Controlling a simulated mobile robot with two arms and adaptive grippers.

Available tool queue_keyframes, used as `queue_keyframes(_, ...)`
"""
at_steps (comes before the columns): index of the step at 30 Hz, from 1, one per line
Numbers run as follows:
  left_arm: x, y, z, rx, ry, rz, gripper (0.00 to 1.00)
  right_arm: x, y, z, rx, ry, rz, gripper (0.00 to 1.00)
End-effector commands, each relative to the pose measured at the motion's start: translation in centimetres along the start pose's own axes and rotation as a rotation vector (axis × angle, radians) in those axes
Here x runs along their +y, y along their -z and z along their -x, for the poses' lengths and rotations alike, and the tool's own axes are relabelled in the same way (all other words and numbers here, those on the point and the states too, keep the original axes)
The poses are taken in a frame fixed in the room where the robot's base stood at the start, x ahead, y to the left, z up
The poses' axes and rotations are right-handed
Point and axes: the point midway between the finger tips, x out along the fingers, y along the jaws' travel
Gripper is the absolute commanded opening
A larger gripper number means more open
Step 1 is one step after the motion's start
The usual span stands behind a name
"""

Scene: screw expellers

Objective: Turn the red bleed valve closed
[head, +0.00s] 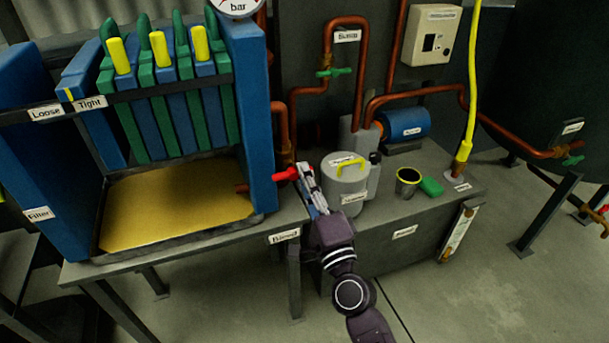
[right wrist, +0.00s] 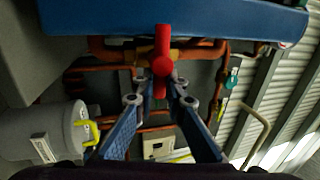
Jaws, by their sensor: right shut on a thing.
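The red bleed valve (head: 287,174) sticks out at the right side of the blue filter press frame, beside the label that seems to read "Bleed". My right gripper (head: 304,178) is at the right end of its red handle and is shut on it. In the right wrist view the red handle (right wrist: 163,48) stands upright in the picture, its lower end between my fingertips (right wrist: 161,88). The gripped end is partly hidden by the fingers in the head view. My left gripper is not in view.
The filter press (head: 258,110) with its yellow-filled tray (head: 98,250) stands left. A grey lidded pot (head: 345,184) is close to the right of my gripper. A dark cup (head: 408,182), green block (head: 431,186) and blue motor (head: 407,124) share the bench. Copper pipes (head: 328,55) run behind.

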Motion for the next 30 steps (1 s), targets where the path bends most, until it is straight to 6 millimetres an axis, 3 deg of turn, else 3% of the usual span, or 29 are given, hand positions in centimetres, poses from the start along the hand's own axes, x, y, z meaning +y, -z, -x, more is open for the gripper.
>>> queue_keyframes(14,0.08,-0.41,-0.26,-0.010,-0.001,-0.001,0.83,0.07,0.09,0.02,0.005,0.000,-0.014,0.00)
queue_keyframes(15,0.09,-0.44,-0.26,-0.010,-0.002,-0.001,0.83,0.07,0.08,0.02,0.005,-0.001,-0.014,0.16)
queue_keyframes(19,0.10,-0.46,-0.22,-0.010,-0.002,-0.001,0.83,0.06,0.06,0.02,0.004,-0.001,-0.013,0.29)
queue_keyframes(30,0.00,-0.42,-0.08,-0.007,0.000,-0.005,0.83,0.10,0.03,0.69,0.003,-0.001,-0.010,0.29)
